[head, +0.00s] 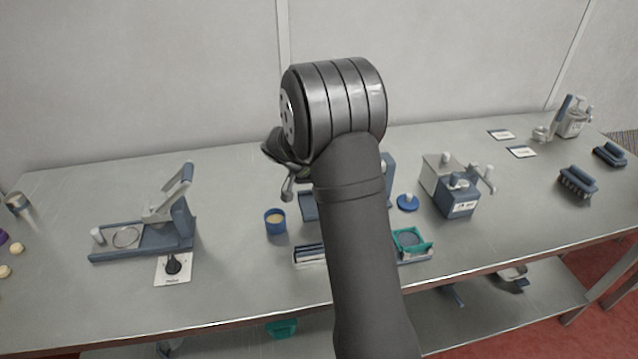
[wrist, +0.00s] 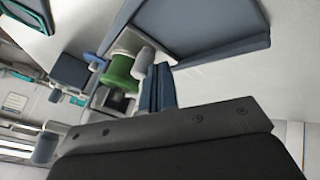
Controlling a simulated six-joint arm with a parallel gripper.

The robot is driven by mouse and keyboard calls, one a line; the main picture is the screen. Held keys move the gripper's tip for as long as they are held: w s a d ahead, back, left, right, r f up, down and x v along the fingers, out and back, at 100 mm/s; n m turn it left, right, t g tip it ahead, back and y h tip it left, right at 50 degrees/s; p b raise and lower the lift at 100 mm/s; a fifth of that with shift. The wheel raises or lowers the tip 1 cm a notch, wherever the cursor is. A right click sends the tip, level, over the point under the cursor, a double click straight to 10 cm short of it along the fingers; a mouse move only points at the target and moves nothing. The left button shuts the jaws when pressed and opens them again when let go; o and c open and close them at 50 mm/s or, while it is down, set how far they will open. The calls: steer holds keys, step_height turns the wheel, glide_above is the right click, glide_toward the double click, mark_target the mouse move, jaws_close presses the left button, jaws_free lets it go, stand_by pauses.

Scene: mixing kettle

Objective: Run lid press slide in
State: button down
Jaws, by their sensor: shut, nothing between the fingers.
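A press-like device with a raised grey lever (head: 178,190) stands at the left of the bench in the head view. Its long blue base (head: 125,245) carries a clear ring (head: 126,237) and a white knob (head: 97,236) at the left end. I cannot tell for sure whether this is the lid press. My gripper (head: 287,188) is mostly hidden behind my wrist, over the middle of the bench, right of this device. It is shut and empty. In the wrist view, a dark bar fills the bottom, and a green cylinder (wrist: 120,70) and a blue panel (wrist: 200,25) show beyond it.
A blue cup (head: 275,221), a blue disc with a knob (head: 408,202) and a teal-framed holder (head: 411,242) lie mid-bench. A grey-blue machine (head: 457,190) stands right of them. My arm hides the middle equipment. A black knob on a white card (head: 174,266) sits before the left device.

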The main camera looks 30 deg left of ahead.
steer(key=shift+w+d, duration=0.55)
steer(key=shift+d, duration=0.35)
steer(key=shift+a, duration=0.1)
steer(key=shift+s+a, duration=0.1)
steer(key=shift+a, duration=0.15)
steer(key=a, duration=0.1)
steer(key=s+a, duration=0.1)
steer(key=a+r, duration=0.1)
steer(key=a, duration=0.1)
steer(key=shift+s+r, duration=0.1)
steer(key=shift+s, duration=0.2)
steer(key=v, duration=0.8)
steer(key=shift+s+r, duration=0.25)
